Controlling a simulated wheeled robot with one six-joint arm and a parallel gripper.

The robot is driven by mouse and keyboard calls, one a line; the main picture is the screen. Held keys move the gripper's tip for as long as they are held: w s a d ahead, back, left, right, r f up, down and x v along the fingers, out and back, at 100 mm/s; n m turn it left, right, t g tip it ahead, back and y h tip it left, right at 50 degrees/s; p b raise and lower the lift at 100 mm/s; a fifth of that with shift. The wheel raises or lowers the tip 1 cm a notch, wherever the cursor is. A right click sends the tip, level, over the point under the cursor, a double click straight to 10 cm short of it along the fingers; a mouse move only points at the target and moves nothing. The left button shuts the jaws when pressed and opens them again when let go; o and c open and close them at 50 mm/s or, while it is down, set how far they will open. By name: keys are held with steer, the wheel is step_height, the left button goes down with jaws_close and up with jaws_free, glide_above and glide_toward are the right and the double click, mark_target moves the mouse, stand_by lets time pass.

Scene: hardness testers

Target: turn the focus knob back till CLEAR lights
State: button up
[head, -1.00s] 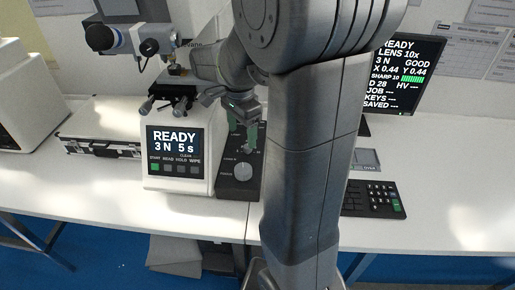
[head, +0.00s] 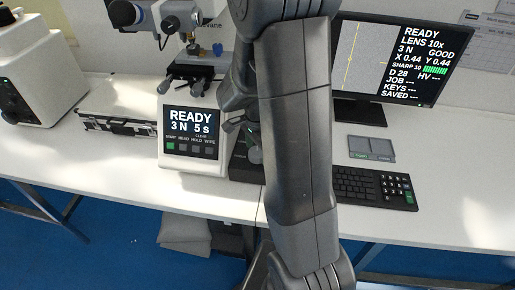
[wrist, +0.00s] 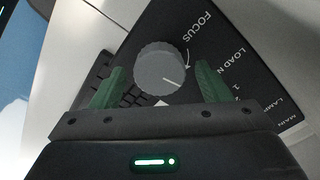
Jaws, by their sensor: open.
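The focus knob (wrist: 160,68) is a grey ridged disc with a white pointer line, on a black panel marked FOCUS in the wrist view. My gripper (wrist: 160,80) is open, with a green finger on either side of the knob and a visible gap to each. In the head view the knob (head: 256,155) shows partly beside my arm, which hides most of the gripper. The tester's screen (head: 190,122) reads READY, 3 N, 5 s. A small CLEAR label (head: 201,135) is below it; I cannot tell whether it is lit.
The monitor (head: 400,55) reads SHARP 10 with a green bar, and GOOD. A keyboard (head: 375,185) and a grey pad (head: 372,148) lie right of my arm. The white bench front (head: 110,172) is clear.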

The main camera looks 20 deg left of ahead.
steer(key=c, duration=1)
steer(key=shift+n, duration=0.3)
